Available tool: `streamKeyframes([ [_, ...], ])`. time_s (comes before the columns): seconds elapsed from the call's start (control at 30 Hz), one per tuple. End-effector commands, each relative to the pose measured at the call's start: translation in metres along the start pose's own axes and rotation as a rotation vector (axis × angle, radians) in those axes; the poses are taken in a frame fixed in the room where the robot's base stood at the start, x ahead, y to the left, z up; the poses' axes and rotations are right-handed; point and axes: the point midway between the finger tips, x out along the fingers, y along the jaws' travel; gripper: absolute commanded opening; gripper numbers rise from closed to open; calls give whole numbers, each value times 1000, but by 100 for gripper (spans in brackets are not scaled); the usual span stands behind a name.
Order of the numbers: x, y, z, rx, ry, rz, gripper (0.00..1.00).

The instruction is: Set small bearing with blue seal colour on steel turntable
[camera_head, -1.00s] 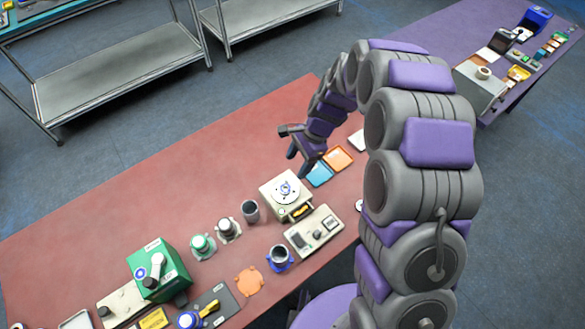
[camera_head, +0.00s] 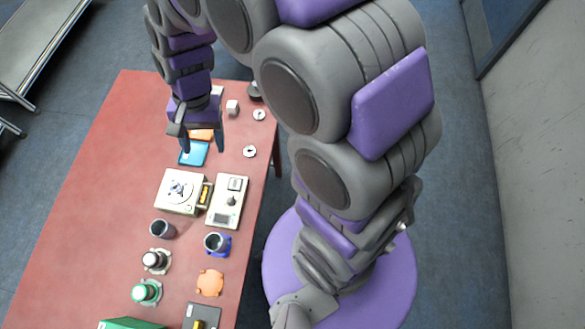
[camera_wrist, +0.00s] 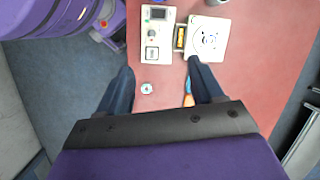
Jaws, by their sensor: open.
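The steel turntable (camera_head: 180,187) is a round disc on a cream square unit; it also shows in the wrist view (camera_wrist: 208,40). Small dark marks lie on the disc, too small to make out. Two small ring-shaped parts lie on the red table: a nearer ring (camera_head: 249,151) and a farther ring (camera_head: 259,114). One small ring (camera_wrist: 147,88) shows between my fingers in the wrist view, with a bluish tint, lying on the table below. Its seal colour is not certain. My gripper (camera_head: 203,148) is open and empty, above the blue and orange trays.
A cream device with a display (camera_head: 228,201) stands beside the turntable unit. A blue tray (camera_head: 193,154) lies behind it. A dark cup (camera_head: 163,229), a blue-based cup (camera_head: 216,243) and an orange plate (camera_head: 210,283) stand nearer. The table's left side (camera_head: 95,190) is clear.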

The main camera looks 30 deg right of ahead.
Motion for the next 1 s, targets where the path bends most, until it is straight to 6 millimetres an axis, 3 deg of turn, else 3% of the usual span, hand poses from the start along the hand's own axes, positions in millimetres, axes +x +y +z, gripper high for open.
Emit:
streamKeyframes([
  [0.23,-34,74,48,-183,52,57,66],
  [0.6,-46,170,116,-390,90,163,66],
  [0.8,-43,191,132,-434,91,189,66],
  [1.0,-43,193,134,-440,90,192,66],
])
